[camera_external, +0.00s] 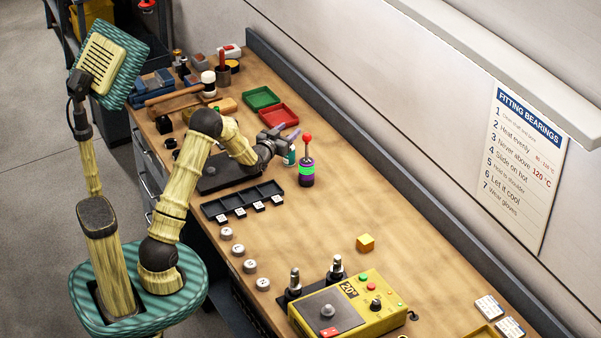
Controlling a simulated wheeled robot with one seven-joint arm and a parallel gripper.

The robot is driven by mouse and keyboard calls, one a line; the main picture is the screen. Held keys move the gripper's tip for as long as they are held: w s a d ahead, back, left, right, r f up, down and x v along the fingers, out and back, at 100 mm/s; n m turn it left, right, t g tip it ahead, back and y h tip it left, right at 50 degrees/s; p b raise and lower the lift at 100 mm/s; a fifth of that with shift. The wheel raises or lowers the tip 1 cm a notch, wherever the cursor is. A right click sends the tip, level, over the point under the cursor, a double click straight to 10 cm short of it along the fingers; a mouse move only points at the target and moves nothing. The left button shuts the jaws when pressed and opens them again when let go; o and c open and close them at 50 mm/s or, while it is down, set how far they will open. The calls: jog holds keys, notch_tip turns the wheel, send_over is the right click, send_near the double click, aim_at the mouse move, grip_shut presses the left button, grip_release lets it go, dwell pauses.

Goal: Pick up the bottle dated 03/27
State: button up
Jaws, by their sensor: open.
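My gripper (287,132) is open at the end of the bent arm, over the far middle of the bench, with its fingers pointing right. A small teal and white item (290,157), perhaps a bottle, shows just below the fingers and is partly hidden by the gripper. I cannot tell whether they touch. No date is readable on either, so I cannot tell which is dated 03/27.
A black compartment tray (243,197) lies in front of the gripper. Green (261,97) and red (279,116) trays lie behind. A yellow machine (350,308) and an orange block (365,243) are nearer. The bench between block and purple container is clear. A wall runs along the right.

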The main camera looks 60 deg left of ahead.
notch_tip(320, 180, down, 4)
jog(key=shift+w+a+r+p, duration=0.1)
jog(key=shift+w+p, duration=0.05)
jog(key=shift+p, duration=0.15)
jog(key=shift+w+a, duration=0.25)
jog(key=shift+w, duration=0.3)
jog(key=shift+w+a, duration=0.35)
jog(key=shift+w, duration=0.3)
grip_shut()
